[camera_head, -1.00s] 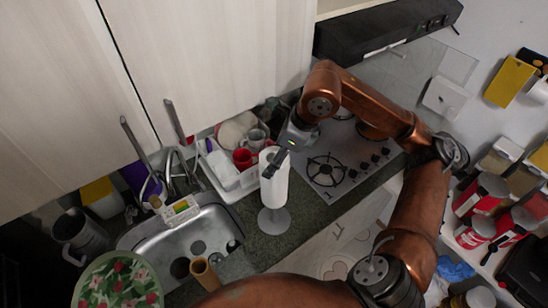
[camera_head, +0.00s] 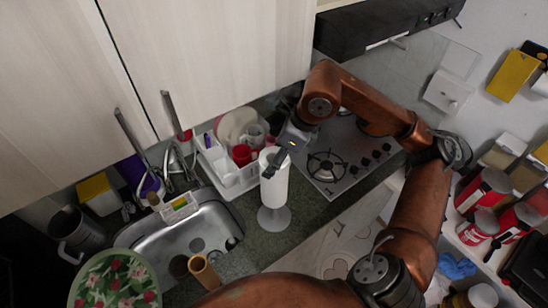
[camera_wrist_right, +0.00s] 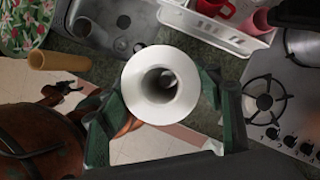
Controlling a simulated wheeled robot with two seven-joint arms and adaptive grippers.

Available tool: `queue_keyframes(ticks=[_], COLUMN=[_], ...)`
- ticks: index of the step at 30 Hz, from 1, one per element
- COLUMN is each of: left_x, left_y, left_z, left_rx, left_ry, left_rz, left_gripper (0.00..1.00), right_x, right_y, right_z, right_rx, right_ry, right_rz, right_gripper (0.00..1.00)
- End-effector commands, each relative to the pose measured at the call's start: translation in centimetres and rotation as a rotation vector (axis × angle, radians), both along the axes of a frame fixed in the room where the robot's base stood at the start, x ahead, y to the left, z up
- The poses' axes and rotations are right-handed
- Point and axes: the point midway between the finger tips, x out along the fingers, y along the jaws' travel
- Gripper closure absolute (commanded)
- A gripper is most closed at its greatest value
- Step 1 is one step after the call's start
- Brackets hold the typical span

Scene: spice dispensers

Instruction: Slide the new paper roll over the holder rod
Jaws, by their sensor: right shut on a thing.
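The new paper roll (camera_head: 273,186) is white and stands upright above the round grey base of the holder (camera_head: 274,221). My right gripper (camera_head: 273,163) is shut on the roll near its top. In the right wrist view I look down on the end of the roll (camera_wrist_right: 140,92), with a dark green finger on either side. Something grey shows inside its dark hole, but I cannot tell how far the rod is in. Most of the rod is hidden by the roll. My left gripper is out of view.
A brown cardboard tube (camera_head: 205,273) stands near the sink (camera_head: 190,238). A white dish rack (camera_head: 235,184) with cups is behind the roll. The gas hob (camera_head: 338,166) lies to the right. A floral plate (camera_head: 116,284) is at lower left.

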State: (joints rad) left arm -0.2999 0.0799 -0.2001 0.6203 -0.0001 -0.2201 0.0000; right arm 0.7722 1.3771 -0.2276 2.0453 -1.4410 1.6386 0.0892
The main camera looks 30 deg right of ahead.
Motion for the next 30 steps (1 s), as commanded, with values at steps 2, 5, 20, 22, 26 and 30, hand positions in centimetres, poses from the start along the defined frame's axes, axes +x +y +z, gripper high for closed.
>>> queue_keyframes(ticks=[2, 5, 20, 22, 26, 30], left_x=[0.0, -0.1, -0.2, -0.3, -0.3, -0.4], left_y=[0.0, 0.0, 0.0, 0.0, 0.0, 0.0], left_z=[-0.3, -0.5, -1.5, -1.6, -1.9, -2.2], left_rx=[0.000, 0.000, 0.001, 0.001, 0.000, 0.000], left_ry=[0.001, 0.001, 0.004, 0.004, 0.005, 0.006], left_rz=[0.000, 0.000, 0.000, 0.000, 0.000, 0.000], left_gripper=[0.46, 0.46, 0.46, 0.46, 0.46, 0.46], right_x=[0.0, 0.0, 0.0, 0.0, 0.0, 0.0], right_y=[0.0, 0.0, 0.0, 0.0, 0.0, 0.0], right_z=[-0.3, -0.5, -1.7, -1.9, -2.2, -2.5], right_rx=[0.000, 0.001, 0.000, 0.000, 0.000, 0.000], right_ry=[0.000, -0.001, 0.000, 0.000, 0.000, 0.000], right_rz=[0.000, 0.000, 0.000, 0.000, 0.000, 0.000], right_gripper=[0.81, 0.81, 0.81, 0.81, 0.81, 0.81])
